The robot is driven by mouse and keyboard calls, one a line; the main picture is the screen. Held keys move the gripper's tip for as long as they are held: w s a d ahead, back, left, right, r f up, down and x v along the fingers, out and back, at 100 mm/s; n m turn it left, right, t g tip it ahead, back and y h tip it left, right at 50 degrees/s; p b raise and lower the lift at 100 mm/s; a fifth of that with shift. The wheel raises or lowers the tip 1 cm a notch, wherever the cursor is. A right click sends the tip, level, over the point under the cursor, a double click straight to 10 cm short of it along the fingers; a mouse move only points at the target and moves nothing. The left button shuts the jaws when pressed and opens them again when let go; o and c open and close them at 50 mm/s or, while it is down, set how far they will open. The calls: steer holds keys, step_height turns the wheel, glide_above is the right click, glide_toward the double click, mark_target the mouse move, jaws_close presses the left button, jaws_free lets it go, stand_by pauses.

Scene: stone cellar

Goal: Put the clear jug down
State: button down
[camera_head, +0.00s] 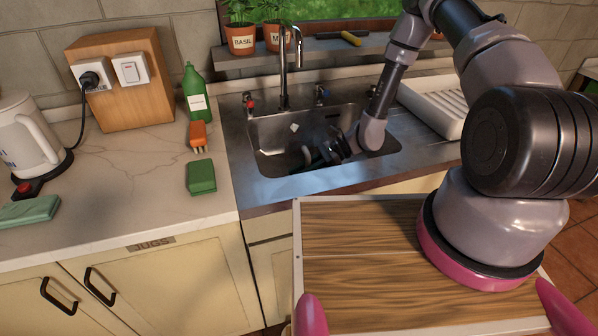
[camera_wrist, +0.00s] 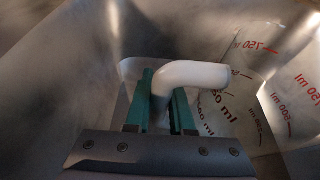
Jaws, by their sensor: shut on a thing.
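The clear jug (camera_wrist: 255,95) fills much of the wrist view, with red and dark ml marks on its wall. Its white handle (camera_wrist: 195,74) runs between the teal fingers of my gripper (camera_wrist: 162,105), which is shut on it. In the head view my gripper (camera_head: 328,150) reaches down inside the steel sink basin (camera_head: 270,158). There the jug is hard to make out; a small pale curved part shows beside the fingers. I cannot tell whether the jug's base touches the basin floor.
A white draining rack (camera_head: 432,105) stands right of the basin, and a tap (camera_head: 284,75) behind it. On the left counter are a green bottle (camera_head: 194,95), an orange item (camera_head: 198,134), a green block (camera_head: 201,177) and a kettle (camera_head: 30,135). The counter's front middle is clear.

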steer(key=shift+f, duration=0.15)
steer(key=c, duration=0.8)
jaws_free()
